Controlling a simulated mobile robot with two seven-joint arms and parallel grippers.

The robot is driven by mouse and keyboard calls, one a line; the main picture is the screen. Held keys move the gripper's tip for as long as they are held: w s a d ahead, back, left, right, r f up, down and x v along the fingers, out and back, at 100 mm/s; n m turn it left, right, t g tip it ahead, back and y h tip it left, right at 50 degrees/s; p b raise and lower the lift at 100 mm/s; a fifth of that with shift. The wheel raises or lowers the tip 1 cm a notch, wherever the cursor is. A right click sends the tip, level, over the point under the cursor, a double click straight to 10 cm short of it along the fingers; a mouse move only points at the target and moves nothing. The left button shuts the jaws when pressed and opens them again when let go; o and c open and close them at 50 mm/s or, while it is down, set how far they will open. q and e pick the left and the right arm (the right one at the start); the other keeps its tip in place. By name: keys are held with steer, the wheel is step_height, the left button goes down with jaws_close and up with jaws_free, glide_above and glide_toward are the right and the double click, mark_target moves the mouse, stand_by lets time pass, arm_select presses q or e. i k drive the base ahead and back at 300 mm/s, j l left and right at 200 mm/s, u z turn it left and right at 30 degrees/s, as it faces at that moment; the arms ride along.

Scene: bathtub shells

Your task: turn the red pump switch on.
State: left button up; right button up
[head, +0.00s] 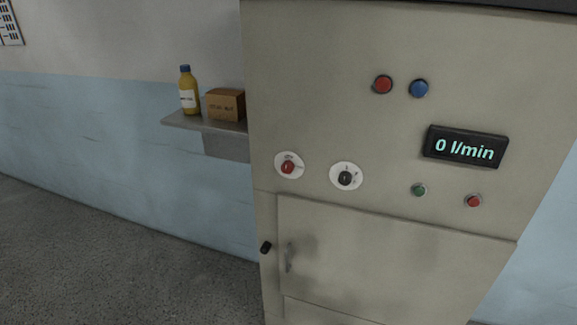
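A large beige control cabinet (330,110) fills the right half of the head view. On its front, at the left, is a red rotary switch (288,167) on a round white plate. Its exact pointer position is too small to tell. To its right is a black rotary switch (345,178) on a similar white plate. A black display (466,147) at the right of the panel reads "0 l/min". Neither of my grippers is in view.
Round red (383,84) and blue (419,88) parts sit high on the panel. Small green (419,190) and red (473,201) ones sit below the display. A wall shelf (190,122) left of the cabinet holds a yellow bottle (188,92) and a brown box (225,104). The floor at left is clear.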

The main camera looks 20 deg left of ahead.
mark_target(287, 167)
steer(key=i+j, duration=0.1)
steer(key=j, duration=0.4)
steer(key=i+j, duration=0.1)
steer(key=j, duration=0.45)
steer(key=i+j, duration=0.15)
steer(key=j, duration=0.35)
steer(key=i+j+z, duration=0.1)
steer(key=j, duration=0.4)
